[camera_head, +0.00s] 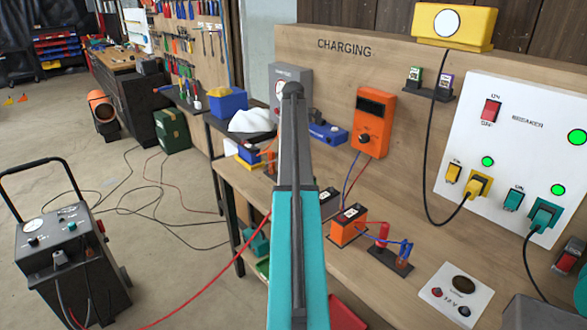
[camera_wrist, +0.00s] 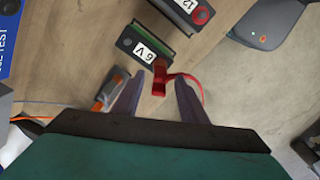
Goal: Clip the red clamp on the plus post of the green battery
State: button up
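In the wrist view, the green battery (camera_wrist: 157,37) has a dark top and a white "6 V" label. The red clamp (camera_wrist: 159,80) is at the battery's near lower-right corner, with its red cable curving to the right. Its upper end meets the battery edge in the picture; I cannot tell whether it grips the plus post, which is hidden there. My gripper (camera_wrist: 158,84) is open, one finger on each side of the clamp with a visible gap on both sides. In the head view my arm hides the gripper and the clamp. A red cable (camera_head: 205,289) runs behind my arm.
Another battery (camera_wrist: 185,10) labelled "12" stands just beyond. An orange and grey object (camera_wrist: 107,92) lies close to the left finger. A grey rounded device (camera_wrist: 268,22) is upper right. In the head view, the wheeled charger cart (camera_head: 70,255) stands left and the breaker panel (camera_head: 520,135) right.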

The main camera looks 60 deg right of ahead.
notch_tip(320, 180, up, 8)
jog(key=shift+r+b, duration=0.15)
jog(key=shift+b, duration=0.85)
dwell(0.4)
